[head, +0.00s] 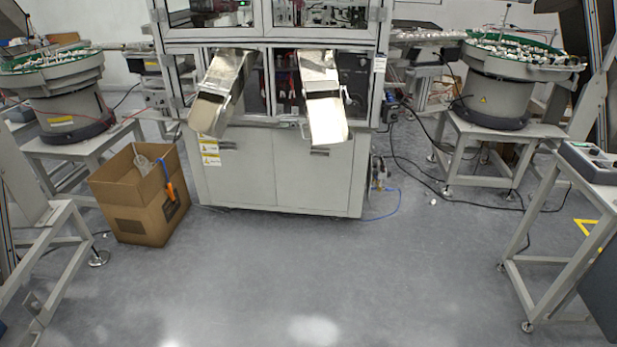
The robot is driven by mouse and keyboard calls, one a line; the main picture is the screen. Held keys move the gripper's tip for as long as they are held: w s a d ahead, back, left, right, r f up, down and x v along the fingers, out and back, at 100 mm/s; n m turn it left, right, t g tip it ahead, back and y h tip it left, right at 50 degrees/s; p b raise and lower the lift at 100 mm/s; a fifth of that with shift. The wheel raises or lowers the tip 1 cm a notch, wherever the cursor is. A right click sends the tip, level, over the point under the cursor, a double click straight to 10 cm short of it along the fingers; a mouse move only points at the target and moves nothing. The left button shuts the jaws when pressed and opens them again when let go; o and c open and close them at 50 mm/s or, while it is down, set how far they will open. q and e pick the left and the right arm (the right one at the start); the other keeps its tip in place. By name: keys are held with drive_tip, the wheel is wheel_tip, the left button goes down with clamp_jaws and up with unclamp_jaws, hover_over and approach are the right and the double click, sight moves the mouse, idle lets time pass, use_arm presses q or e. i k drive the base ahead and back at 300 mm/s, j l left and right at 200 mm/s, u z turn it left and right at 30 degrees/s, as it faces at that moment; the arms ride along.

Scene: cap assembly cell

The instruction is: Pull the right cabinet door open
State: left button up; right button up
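The right cabinet door (316,185) is a plain light grey panel in the lower front of the machine cabinet, at the upper middle of the head view. It looks shut, flush with the left cabinet door (238,178). Its small dark handle (320,152) sits near the top edge, just under the end of a shiny metal chute. Neither of my grippers is in view, so their state and their distance from the door do not show.
Two metal chutes (323,98) (220,92) jut out above the doors. An open cardboard box (135,215) stands left of the cabinet. Bowl feeders on stands flank the machine. A blue hose and black cables lie right of it. The floor (300,265) in front is clear.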

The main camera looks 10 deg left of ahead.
sight(315, 176)
drive_tip(key=i+l+u, duration=0.1)
drive_tip(key=i+l, duration=0.15)
drive_tip(key=i, duration=0.15)
drive_tip(key=i+l+u, duration=0.1)
drive_tip(key=i+l, duration=0.15)
drive_tip(key=i, duration=0.2)
